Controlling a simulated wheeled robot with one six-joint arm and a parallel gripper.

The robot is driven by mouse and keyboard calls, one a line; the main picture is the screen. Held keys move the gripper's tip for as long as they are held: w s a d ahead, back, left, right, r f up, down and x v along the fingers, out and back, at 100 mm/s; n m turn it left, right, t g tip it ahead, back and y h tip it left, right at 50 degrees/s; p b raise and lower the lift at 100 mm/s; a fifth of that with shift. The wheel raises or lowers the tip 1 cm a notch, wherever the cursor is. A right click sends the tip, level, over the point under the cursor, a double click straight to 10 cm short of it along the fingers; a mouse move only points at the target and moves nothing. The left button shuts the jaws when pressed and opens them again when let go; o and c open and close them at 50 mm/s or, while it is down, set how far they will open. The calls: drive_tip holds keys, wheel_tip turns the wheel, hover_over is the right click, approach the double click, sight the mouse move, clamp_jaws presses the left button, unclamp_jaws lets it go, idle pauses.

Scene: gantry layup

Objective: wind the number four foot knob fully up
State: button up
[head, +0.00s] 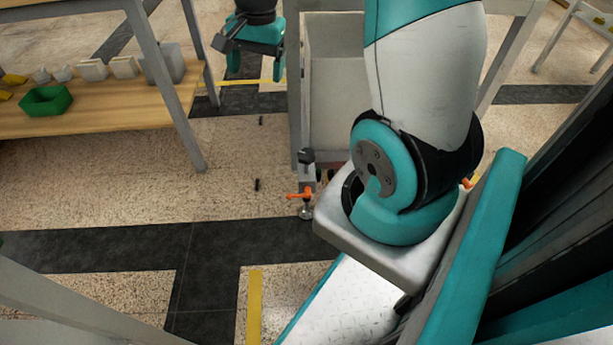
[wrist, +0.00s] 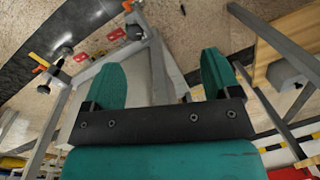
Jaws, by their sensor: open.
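A levelling foot with a black knob (head: 307,157) stands at the lower corner of a grey frame in the head view. It has an orange lever (head: 299,195) and a round metal pad (head: 306,213) on the floor. I cannot read a number on either, so I cannot tell which is number four. My gripper (head: 255,75) is open and empty, up and left of the foot. Its teal fingers (wrist: 163,65) stand apart in the wrist view.
A grey frame with a pale bin (head: 338,100) stands behind the foot. A wooden bench (head: 100,118) with a green tray (head: 46,102) and grey blocks is at left. Small dark pieces (head: 257,184) lie on the floor. Red tags (wrist: 83,58) sit along the frame.

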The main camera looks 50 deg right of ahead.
sight(306, 154)
drive_tip(key=s+d+f+m+g+h+b, duration=0.1)
drive_tip(key=d+f+m+b, duration=0.3)
drive_tip(key=d+f, duration=0.4)
drive_tip(key=s+d+f+m+b, duration=0.1)
drive_tip(key=d+f+m+b, duration=0.4)
drive_tip(key=f, duration=0.5)
drive_tip(key=shift+n, duration=0.6)
drive_tip(key=f+b, duration=0.2)
drive_tip(key=f, duration=0.3)
drive_tip(key=f+b, duration=0.3)
drive_tip(key=f, duration=0.3)
drive_tip(key=f+b, duration=0.3)
drive_tip(key=f, duration=0.3)
drive_tip(key=shift+d+f, duration=0.1)
drive_tip(key=shift+d, duration=0.15)
drive_tip(key=c, duration=0.9)
drive_tip(key=shift+c, duration=0.2)
drive_tip(key=shift+r+n+p, duration=0.2)
drive_tip(key=shift+n+p, duration=0.1)
drive_tip(key=shift+p, duration=0.2)
